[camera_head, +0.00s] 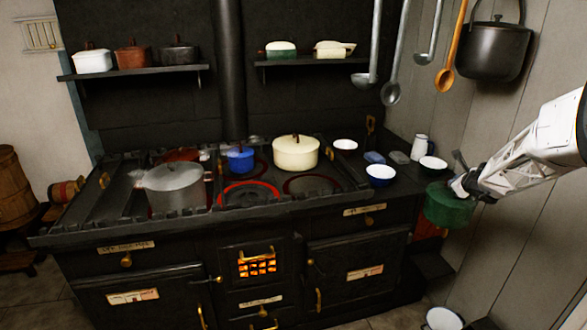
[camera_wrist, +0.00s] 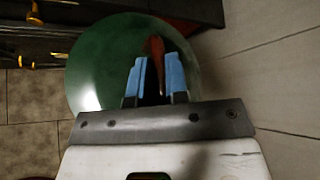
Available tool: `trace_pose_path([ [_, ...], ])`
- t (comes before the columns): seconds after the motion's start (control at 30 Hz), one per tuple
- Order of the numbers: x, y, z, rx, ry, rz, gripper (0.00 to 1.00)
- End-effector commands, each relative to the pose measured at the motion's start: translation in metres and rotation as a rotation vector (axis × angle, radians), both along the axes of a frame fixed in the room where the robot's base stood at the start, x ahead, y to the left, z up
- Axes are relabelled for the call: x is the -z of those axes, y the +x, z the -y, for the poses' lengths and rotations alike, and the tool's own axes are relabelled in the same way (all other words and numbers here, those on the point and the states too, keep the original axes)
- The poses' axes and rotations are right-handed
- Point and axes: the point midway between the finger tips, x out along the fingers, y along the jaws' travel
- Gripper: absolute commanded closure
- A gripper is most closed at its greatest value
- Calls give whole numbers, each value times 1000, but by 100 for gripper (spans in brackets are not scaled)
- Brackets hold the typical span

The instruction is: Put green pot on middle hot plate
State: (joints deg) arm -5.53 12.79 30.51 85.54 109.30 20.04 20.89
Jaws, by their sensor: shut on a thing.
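The green pot (camera_head: 448,208) hangs in the air at the right end of the stove, beside its front right corner. My gripper (camera_head: 462,188) is above it and shut on its brown handle. In the wrist view the round green pot (camera_wrist: 95,70) lies under the blue fingertips, with the brown handle (camera_wrist: 155,48) between them. The front middle hot plate (camera_head: 248,196) has a glowing red ring and is bare. The pot's underside is hidden in the wrist view.
A grey lidded pot (camera_head: 176,190) stands left of the glowing plate. A blue pot (camera_head: 240,160) and a cream pot (camera_head: 296,153) stand behind it. The front right plate (camera_head: 312,186) is bare. Ladles (camera_head: 391,92) hang above.

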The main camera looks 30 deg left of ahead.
Motion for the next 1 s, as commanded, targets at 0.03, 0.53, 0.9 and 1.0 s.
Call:
trace_pose_path([
  [0.03, -8, 2, -16, -9, 0, 3, 100],
  [0.53, -68, 1, -151, -68, 1, 3, 100],
  [0.9, -100, -11, -239, -105, 1, 3, 100],
  [1.0, -106, -15, -262, -115, 1, 2, 100],
])
